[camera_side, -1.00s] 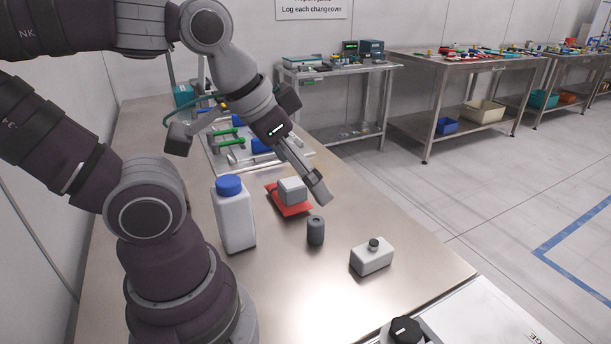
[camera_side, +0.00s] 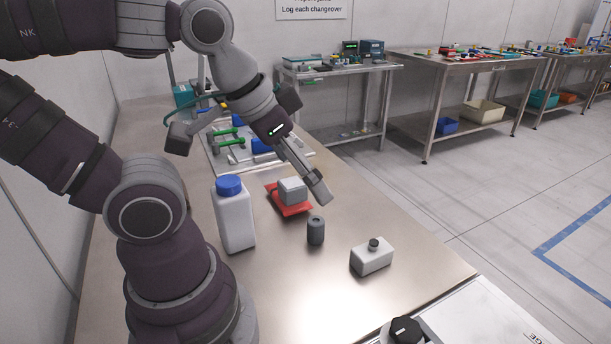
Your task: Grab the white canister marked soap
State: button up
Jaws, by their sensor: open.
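A tall white canister (camera_side: 235,218) with a blue cap stands upright on the steel bench, close to my arm's base. A small, low white container (camera_side: 371,257) with a dark grey cap stands farther right. No soap marking is readable on either, so I cannot tell which is the soap one. My gripper (camera_side: 250,165) is open and empty above the bench, behind and to the right of the tall canister, apart from both. Its right fingertip hangs near a light grey block. The space between its fingers is seen only at an angle.
The light grey block (camera_side: 292,190) sits on a red pad (camera_side: 289,208). A dark grey cylinder (camera_side: 315,230) stands between the two white containers. A tray with green and blue parts (camera_side: 217,161) lies behind. A black knob (camera_side: 405,330) is at the front edge. The front bench centre is clear.

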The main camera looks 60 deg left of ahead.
jog(key=shift+c, duration=0.4)
jog(key=n+g, duration=0.5)
jog(key=n, duration=1.2)
send_over(231, 199)
jog(key=a, duration=0.3)
jog(key=shift+w+f, duration=0.2)
jog(key=shift+f, duration=0.4)
jog(key=shift+w+f, duration=0.2)
jog(key=shift+f, duration=0.4)
jog(key=shift+s+a+f+n+g, duration=0.2)
jog(key=shift+s+f+n, duration=0.15)
jog(key=shift+f, duration=0.25)
jog(key=shift+s+a+f+n+g, duration=0.1)
jog(key=shift+s+f+n+g, duration=0.1)
jog(key=shift+f+n, duration=0.35)
jog(key=f, duration=0.8)
jog(key=shift+w+d+f, duration=0.15)
jog(key=shift+w+d, duration=0.2)
jog(key=shift+c, duration=0.2)
